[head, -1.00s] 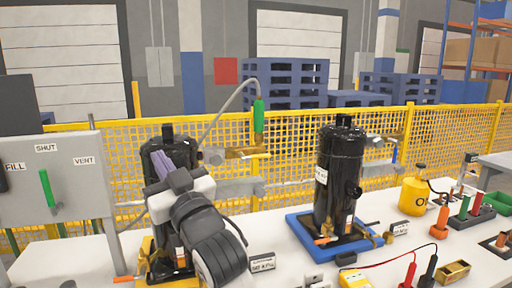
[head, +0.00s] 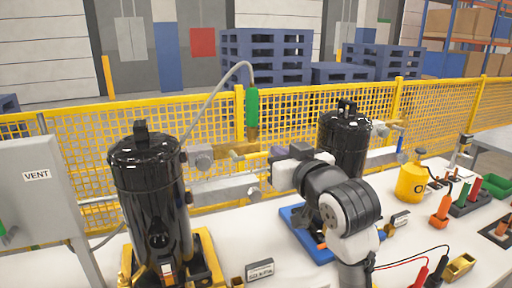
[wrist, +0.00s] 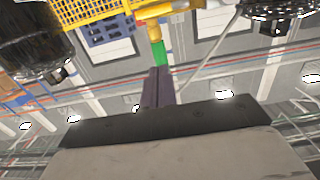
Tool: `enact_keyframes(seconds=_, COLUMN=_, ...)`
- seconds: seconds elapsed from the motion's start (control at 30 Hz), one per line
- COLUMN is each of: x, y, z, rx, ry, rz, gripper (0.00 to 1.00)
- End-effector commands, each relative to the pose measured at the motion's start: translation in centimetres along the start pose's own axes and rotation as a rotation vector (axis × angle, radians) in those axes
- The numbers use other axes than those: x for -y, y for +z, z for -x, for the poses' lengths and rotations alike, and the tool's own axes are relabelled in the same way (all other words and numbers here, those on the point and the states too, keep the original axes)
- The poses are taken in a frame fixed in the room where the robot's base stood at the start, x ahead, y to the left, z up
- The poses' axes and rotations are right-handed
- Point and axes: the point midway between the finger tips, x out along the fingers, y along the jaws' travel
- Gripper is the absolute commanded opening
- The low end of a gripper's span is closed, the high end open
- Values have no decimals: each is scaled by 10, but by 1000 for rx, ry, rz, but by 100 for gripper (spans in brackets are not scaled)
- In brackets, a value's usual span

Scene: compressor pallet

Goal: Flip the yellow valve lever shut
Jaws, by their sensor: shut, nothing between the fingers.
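A green hose end (head: 252,108) hangs between the two black compressors. Just below it is a yellow-brass bar-like fitting (head: 238,154), partly lost against the yellow mesh; I cannot tell whether it is the valve lever or how it is turned. In the wrist view, a yellow piece (wrist: 153,28) meets a green piece (wrist: 161,52) beyond my fingertips. My gripper (wrist: 158,72) has purple fingers, shut and empty, pointing toward the green piece; contact cannot be judged.
A grey panel (head: 35,205) stands at left. A yellow bottle (head: 412,183), test leads and small parts crowd the right of the white table.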

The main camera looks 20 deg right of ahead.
Motion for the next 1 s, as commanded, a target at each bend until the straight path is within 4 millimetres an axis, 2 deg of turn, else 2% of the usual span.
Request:
enact_keyframes(seconds=0.33, x=0, y=0, z=0, rx=0, ry=0, rz=0, gripper=0)
enact_keyframes(seconds=0.47, x=0, y=-1, z=-8, rx=2, ry=-1, rz=-1, gripper=0)
enact_keyframes(seconds=0.57, x=0, y=-2, z=-22, rx=2, ry=-1, rz=-1, gripper=0)
enact_keyframes(seconds=0.93, x=0, y=-3, z=-101, rx=2, ry=0, rz=0, gripper=0)
enact_keyframes(seconds=1.0, x=-1, y=10, z=-104, rx=3, ry=2, rz=-3, gripper=0)
